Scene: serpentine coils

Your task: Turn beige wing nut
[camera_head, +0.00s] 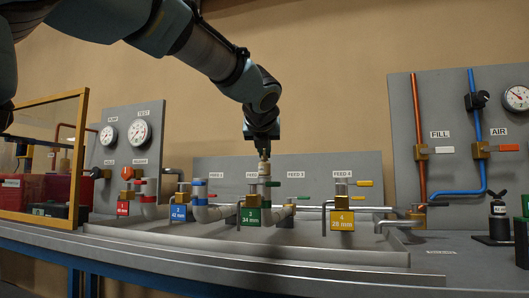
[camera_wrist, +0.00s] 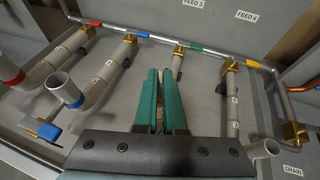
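No wing nut can be made out clearly in either view. In the head view my gripper (camera_head: 264,156) points down over the top of a beige upright pipe end (camera_head: 264,171) behind the green "3 34 mm" tag (camera_head: 251,216). In the wrist view the teal fingers of my gripper (camera_wrist: 160,73) lie close together with a narrow gap between them. Whether anything sits in that gap is not clear. The fingers hide part of the tray and whatever is directly beneath them.
Beige pipes with brass fittings (camera_wrist: 179,47) run along the grey tray (camera_wrist: 205,100). Upright pipe ends (camera_wrist: 62,86) stand at the left and right. Numbered tags, such as the yellow "4" tag (camera_head: 341,221), line the front. A gauge panel (camera_head: 150,112) stands left, FILL and AIR pipes (camera_head: 418,120) right.

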